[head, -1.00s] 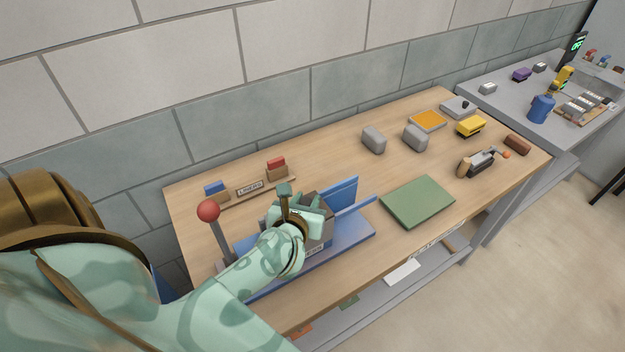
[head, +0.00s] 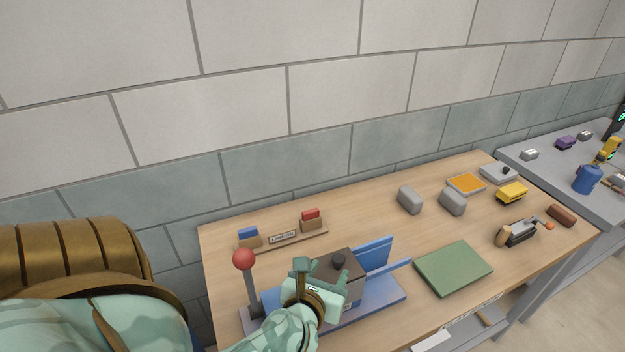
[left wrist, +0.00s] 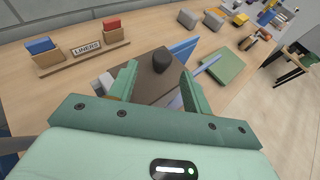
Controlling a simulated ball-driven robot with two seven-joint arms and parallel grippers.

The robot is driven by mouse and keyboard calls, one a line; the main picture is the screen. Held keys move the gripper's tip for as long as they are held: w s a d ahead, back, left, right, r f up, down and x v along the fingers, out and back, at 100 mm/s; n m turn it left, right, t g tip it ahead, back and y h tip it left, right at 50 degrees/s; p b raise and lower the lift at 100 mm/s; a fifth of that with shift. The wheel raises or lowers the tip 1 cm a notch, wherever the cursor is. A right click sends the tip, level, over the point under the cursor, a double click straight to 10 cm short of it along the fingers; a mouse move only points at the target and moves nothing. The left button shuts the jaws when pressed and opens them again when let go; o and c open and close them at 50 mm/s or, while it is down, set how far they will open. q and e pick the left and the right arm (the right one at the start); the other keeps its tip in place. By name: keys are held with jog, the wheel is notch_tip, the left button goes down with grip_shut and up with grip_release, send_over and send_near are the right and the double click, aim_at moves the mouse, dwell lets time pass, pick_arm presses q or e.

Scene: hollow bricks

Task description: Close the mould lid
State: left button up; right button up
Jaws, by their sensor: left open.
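The mould stands on a blue base (head: 365,312) at the front left of the table. Its dark brown lid (head: 353,270) with a black knob (head: 338,259) looks level on top of the box; the near side is hidden by my gripper. My left gripper (head: 318,278) is open, at the near side of the lid. In the left wrist view the lid (left wrist: 146,87) lies beyond and between the spread fingers (left wrist: 158,82), and the knob (left wrist: 161,60) stands just past the fingertips, with nothing between them. My right gripper is not in view.
A lever with a red ball (head: 244,258) rises left of the mould. Blue plates (head: 377,257) stand at its right. A green mat (head: 453,268), grey bricks (head: 410,200) and a liner rack (head: 283,238) are on the table.

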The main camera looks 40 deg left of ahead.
pick_arm(q)
jog(key=v, duration=0.9)
jog(key=shift+s+r+b, duration=0.15)
jog(key=shift+s+b, duration=0.05)
jog(key=shift+b, duration=0.1)
